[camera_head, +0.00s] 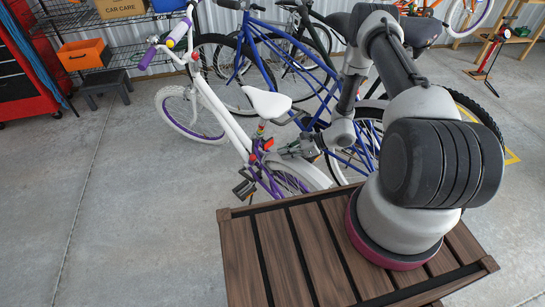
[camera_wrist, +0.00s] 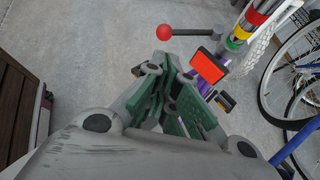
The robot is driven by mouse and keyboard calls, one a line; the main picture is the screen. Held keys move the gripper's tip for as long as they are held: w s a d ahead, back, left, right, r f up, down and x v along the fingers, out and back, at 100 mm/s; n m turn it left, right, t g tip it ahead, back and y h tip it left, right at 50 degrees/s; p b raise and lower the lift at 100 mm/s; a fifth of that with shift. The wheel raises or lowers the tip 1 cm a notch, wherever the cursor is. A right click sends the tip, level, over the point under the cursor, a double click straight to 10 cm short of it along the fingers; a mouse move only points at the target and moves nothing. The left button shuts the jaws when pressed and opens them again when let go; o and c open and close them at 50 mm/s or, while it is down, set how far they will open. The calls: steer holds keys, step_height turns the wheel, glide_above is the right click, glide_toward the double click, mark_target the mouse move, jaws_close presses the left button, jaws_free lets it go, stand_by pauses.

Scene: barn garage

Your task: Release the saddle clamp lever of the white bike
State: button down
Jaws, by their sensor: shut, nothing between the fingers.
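The white bike (camera_head: 222,112) stands upright with its white saddle (camera_head: 266,101) up. In the wrist view, its seat post (camera_wrist: 246,24) has red, yellow and green bands. The clamp lever (camera_wrist: 164,32) shows as a red ball on a thin grey rod that runs right to the post. My gripper (camera_wrist: 166,66) is shut and empty, its green-padded fingers just below the red ball in the picture, apparently apart from it. In the head view, my gripper (camera_head: 282,150) is beside the seat post, where the lever is too small to make out surely.
A red-orange reflector (camera_wrist: 209,66) sits close right of my fingertips. A blue bike (camera_head: 300,62) stands behind the white one. A slatted wooden platform (camera_head: 243,262) is under my arm. Shelving with an orange bin (camera_head: 84,54) is at the back left. The left floor is clear.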

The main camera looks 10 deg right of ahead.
steer(key=x, duration=0.9)
steer(key=shift+a, duration=0.2)
steer(key=shift+f, duration=0.1)
